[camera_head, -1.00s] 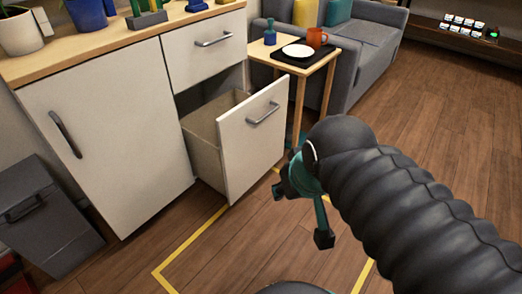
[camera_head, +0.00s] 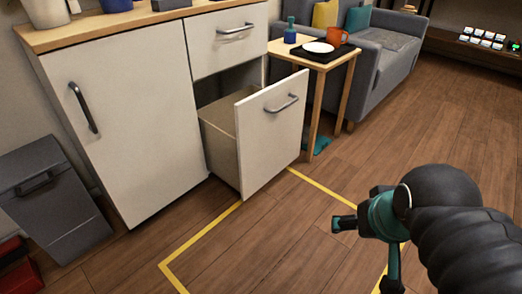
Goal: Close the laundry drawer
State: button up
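The open drawer (camera_head: 274,135) is the lower one in the white cabinet (camera_head: 128,120). It is pulled well out, with a white front, a grey bar handle and a beige box side (camera_head: 220,150). The upper drawer (camera_head: 226,38) is shut. My gripper (camera_head: 362,257) is at the lower right, to the right of the drawer front and apart from it. One teal and black finger points left and another points down, spread apart with nothing between them. The rest of my arm hides part of the gripper.
A small wooden side table (camera_head: 345,58) with a plate, an orange mug and a blue bottle stands just behind the drawer. A grey bin (camera_head: 50,195) is at the left. Yellow tape (camera_head: 205,232) marks the clear wooden floor before the drawer.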

aim_at(249, 135)
jog(key=z, duration=0.6)
jog(key=k, duration=1.3)
jog(key=u, duration=0.05)
jog(key=i, duration=0.5)
jog(key=u, duration=0.9)
jog(key=i, duration=1.15)
jog(key=z, duration=0.4)
